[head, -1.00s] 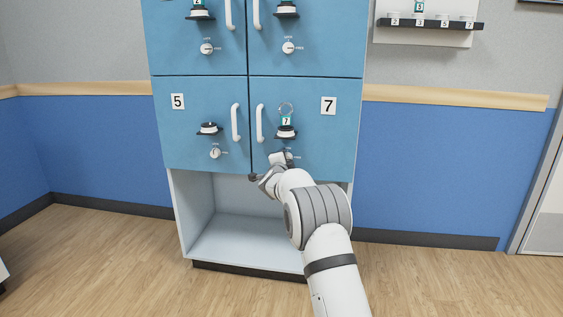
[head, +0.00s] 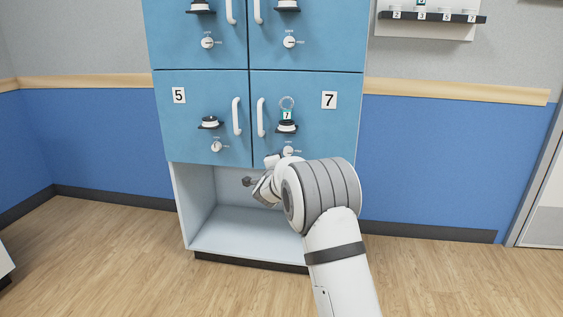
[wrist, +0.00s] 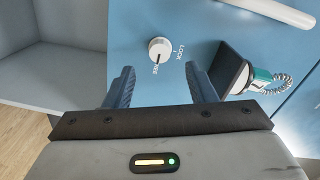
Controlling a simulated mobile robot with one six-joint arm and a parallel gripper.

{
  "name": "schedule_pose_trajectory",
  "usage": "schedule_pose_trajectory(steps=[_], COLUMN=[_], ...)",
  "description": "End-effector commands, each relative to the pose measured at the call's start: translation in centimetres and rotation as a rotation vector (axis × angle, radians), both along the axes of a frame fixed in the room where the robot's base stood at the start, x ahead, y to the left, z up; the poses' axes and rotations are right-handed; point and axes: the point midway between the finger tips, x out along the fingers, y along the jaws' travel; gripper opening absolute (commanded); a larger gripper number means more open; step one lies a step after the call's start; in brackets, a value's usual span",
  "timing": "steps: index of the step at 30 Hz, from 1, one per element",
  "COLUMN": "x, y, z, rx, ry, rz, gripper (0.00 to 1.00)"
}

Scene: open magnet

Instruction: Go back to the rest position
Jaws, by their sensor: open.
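My gripper (head: 259,172) is in front of the cabinet just below door 7 (head: 330,135). In the wrist view its two dark fingers (wrist: 160,72) are spread with nothing between them. The white lock knob (wrist: 160,50) of door 7 lies beyond the fingertips, apart from them. The knob's mark appears to point to FREE. The knob also shows in the head view (head: 288,151), just above my wrist. A key tag marked 7 (head: 287,115) with a ring sits on the black holder of door 7. Door 7 looks closed.
Door 5 (head: 180,130) is beside door 7, with a white handle (head: 237,117). An open grey compartment (head: 215,225) is below. A key shelf (head: 440,17) hangs on the wall at upper right. The wooden floor (head: 120,260) at left is clear.

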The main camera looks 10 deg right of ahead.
Motion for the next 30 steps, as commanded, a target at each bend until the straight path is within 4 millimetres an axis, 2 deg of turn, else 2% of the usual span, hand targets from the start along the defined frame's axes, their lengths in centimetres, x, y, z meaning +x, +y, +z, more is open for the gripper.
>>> schedule_pose_trajectory(steps=[4,7,11,14,18,23,29,30], x=[0.0,-0.4,-2.3,-5.0,-9.9,-16.6,-26.5,-28.6], y=[0.0,0.1,0.6,1.3,2.1,2.5,2.2,2.1], z=[0.1,1.7,6.5,10.9,15.9,20.8,25.7,26.5], rx=[-0.001,-0.014,-0.067,-0.136,-0.247,-0.378,-0.542,-0.574], ry=[0.001,0.02,0.098,0.194,0.342,0.509,0.721,0.763], rz=[0.001,0.019,0.096,0.188,0.325,0.477,0.662,0.698], gripper=[0.51,0.51,0.51,0.51,0.51,0.51,0.51,0.51])
